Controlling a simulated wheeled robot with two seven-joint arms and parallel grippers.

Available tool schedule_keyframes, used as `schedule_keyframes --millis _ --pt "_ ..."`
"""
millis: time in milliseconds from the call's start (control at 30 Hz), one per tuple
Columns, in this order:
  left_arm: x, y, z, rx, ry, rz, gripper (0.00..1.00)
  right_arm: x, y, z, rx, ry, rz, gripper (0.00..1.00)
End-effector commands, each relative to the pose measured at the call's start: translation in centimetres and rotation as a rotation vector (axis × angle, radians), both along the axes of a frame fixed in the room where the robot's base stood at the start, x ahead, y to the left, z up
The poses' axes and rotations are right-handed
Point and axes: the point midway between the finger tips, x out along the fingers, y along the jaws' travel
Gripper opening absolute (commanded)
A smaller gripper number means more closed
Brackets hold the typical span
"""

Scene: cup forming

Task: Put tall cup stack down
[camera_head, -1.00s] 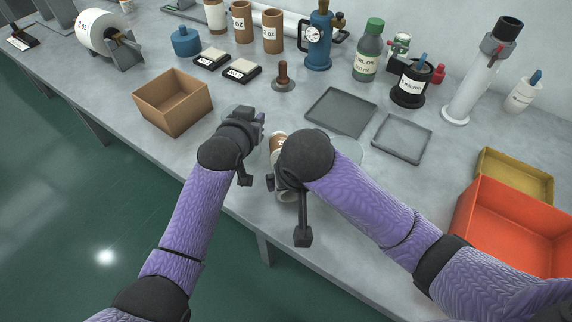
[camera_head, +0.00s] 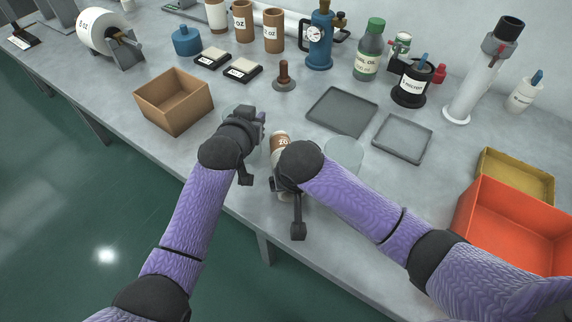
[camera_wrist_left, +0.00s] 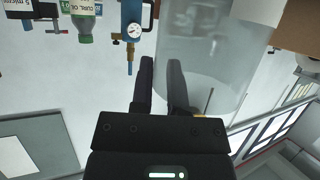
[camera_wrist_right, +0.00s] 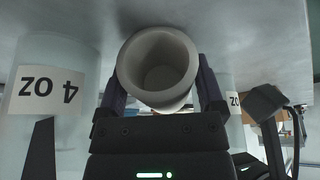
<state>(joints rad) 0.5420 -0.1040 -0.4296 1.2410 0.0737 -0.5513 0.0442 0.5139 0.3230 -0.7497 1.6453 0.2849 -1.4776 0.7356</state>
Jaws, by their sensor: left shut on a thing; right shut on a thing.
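My right gripper (camera_wrist_right: 160,95) is shut on a pale hollow cup (camera_wrist_right: 158,65), whose round opening faces the right wrist camera. In the head view this gripper is mostly hidden behind my right arm. A brown cylinder with a white label (camera_head: 280,141) shows just beyond it; I cannot tell whether it belongs to the held stack. My left gripper (camera_head: 258,124) is shut at a clear cylinder (camera_wrist_left: 205,50), whose see-through wall fills much of the left wrist view. A second clear cylinder (camera_head: 344,152), labelled 4 OZ in the right wrist view (camera_wrist_right: 50,90), stands right of my right gripper.
A cardboard box (camera_head: 173,103) stands to the left. Two grey trays, (camera_head: 341,110) and (camera_head: 402,138), lie at the right. A red bin (camera_head: 515,225) and a yellow bin (camera_head: 515,172) are at far right. Brown tubes (camera_head: 243,22), a gauge pump and bottles line the back.

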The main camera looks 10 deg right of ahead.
Motion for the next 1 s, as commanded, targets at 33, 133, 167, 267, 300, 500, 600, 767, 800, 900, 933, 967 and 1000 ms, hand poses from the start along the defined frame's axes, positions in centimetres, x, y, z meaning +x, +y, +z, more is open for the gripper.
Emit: schedule_keyframes --millis 33,133,167,267,300,500,600,767,800,900,933,967,1000 --pt "-0.1 0.1 -0.3 0.003 0.005 0.001 0.00 0.0 0.0 0.0 0.000 -0.001 0.000 0.16" --pt "-0.1 0.1 -0.3 0.003 0.006 0.001 0.00 0.0 0.0 0.0 0.000 -0.001 0.000 0.16" --pt "-0.1 0.1 -0.3 0.002 0.007 0.001 0.00 0.0 0.0 0.1 0.000 -0.001 0.000 0.16" --pt "-0.1 0.1 -0.3 0.002 0.007 0.001 0.00 0.1 0.0 1.2 0.002 -0.003 0.000 0.16" --pt "-0.1 0.1 -0.3 0.002 0.007 0.001 0.00 0.1 0.1 2.1 0.003 -0.005 0.000 0.16" --pt "-0.1 0.1 -0.3 0.002 0.007 0.001 0.00 0.1 0.1 9.5 0.004 -0.009 0.003 0.16" --pt "-0.1 0.1 -0.3 0.002 0.007 0.001 0.00 0.1 0.1 13.1 0.005 -0.009 0.002 0.16" --pt "-0.1 0.1 -0.3 0.003 0.006 0.001 0.00 0.2 -0.1 16.7 -0.004 -0.011 0.002 0.16" --pt "-0.1 0.1 -0.3 0.003 0.006 0.001 0.00 0.1 0.0 17.1 -0.002 -0.009 0.003 0.16" --pt "-0.1 0.1 -0.3 0.002 0.007 0.001 0.00 0.0 0.0 17.9 -0.002 -0.004 0.001 0.16" --pt "-0.1 0.1 -0.3 0.002 0.007 0.001 0.00 0.0 0.0 18.0 -0.001 -0.003 0.001 0.16" --pt "-0.1 0.1 -0.3 0.002 0.007 0.001 0.00 0.0 0.0 18.0 -0.001 -0.002 0.000 0.16" --pt "-0.1 0.1 -0.3 0.002 0.007 0.001 0.00 0.0 0.0 18.1 -0.001 -0.001 -0.001 0.16"
